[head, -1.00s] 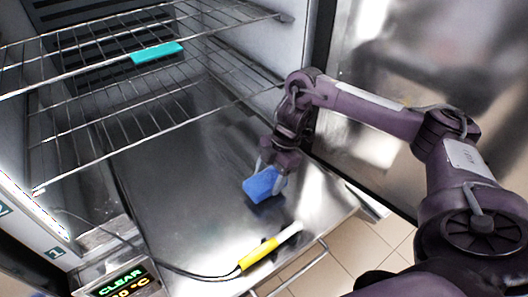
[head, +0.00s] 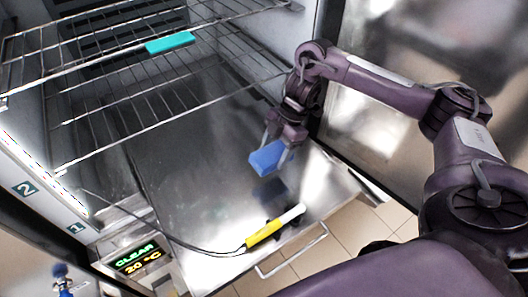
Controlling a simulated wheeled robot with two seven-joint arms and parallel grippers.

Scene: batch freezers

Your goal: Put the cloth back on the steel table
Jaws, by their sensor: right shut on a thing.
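My right gripper (head: 279,149) is shut on a blue folded cloth (head: 266,158), gripping it by its right side. The cloth is a flat block and hangs above a shiny steel surface (head: 190,150), with a dark reflection of it below. This steel surface lies under the wire racks, with a bar handle at its front edge. I cannot tell whether it is the steel table. My left gripper is not in view.
A yellow and white probe (head: 274,228) with a black cable lies near the front edge. A teal block (head: 170,43) is on the upper wire rack (head: 100,64). A lit display (head: 138,258) stands at lower left. An open steel door (head: 400,80) is at right.

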